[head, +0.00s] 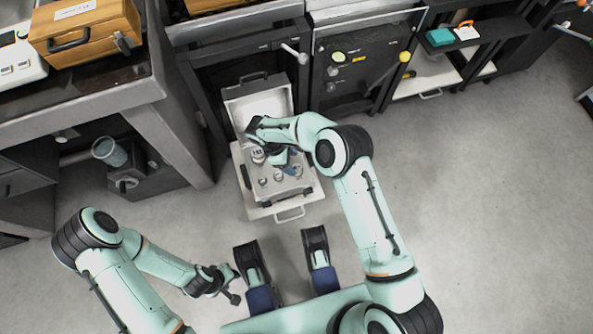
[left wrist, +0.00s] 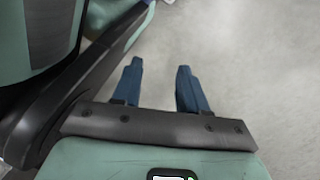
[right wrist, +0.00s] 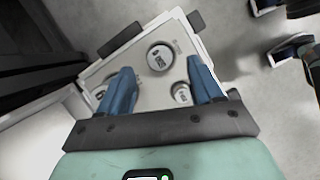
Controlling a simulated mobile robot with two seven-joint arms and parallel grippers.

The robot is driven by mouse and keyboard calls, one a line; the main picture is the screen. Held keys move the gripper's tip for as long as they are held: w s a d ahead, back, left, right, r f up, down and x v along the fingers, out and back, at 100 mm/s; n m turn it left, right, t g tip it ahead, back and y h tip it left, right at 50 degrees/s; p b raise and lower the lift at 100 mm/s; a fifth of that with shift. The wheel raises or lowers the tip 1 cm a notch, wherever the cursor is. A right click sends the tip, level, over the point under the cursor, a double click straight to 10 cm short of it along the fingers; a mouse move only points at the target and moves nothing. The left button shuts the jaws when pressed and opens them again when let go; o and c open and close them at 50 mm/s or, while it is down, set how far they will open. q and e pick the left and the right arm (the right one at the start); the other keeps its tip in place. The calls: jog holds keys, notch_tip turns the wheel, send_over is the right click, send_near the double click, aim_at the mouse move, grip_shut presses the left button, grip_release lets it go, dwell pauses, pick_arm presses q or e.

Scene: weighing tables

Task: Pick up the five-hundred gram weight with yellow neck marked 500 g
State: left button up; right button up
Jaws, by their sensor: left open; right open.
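An open case (head: 303,186) holds several silvery weights, and my right gripper (head: 284,158) is over it, open. In the right wrist view, a large round weight (right wrist: 159,58) lies between and beyond my right fingertips (right wrist: 159,68). A smaller weight (right wrist: 181,94) sits near the right finger. A weight at the left of the case (head: 257,155) stands beside my right gripper in the head view. The markings are too small to read, and I cannot tell which weight has the yellow neck. My left gripper (head: 232,284) is open and empty, away from the case, above the floor (left wrist: 250,90).
A wooden box (head: 90,30) sits on the left table. The floor (head: 480,200) to the right is clear.

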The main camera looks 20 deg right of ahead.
aim_at(296, 167)
jog(key=x, duration=0.1)
jog(key=b+x, duration=0.1)
jog(key=x, duration=0.1)
jog(key=b+x, duration=0.1)
jog(key=x, duration=0.1)
jog(key=shift+w+a+f, duration=0.15)
jog(key=shift+a+f, duration=0.1)
pick_arm(q)
jog(key=s, duration=0.1)
jog(key=s+f, duration=0.1)
jog(key=s+g, duration=0.1)
jog(key=shift+s+a+f, duration=0.2)
jog(key=shift+f, duration=0.15)
pick_arm(e)
grip_shut()
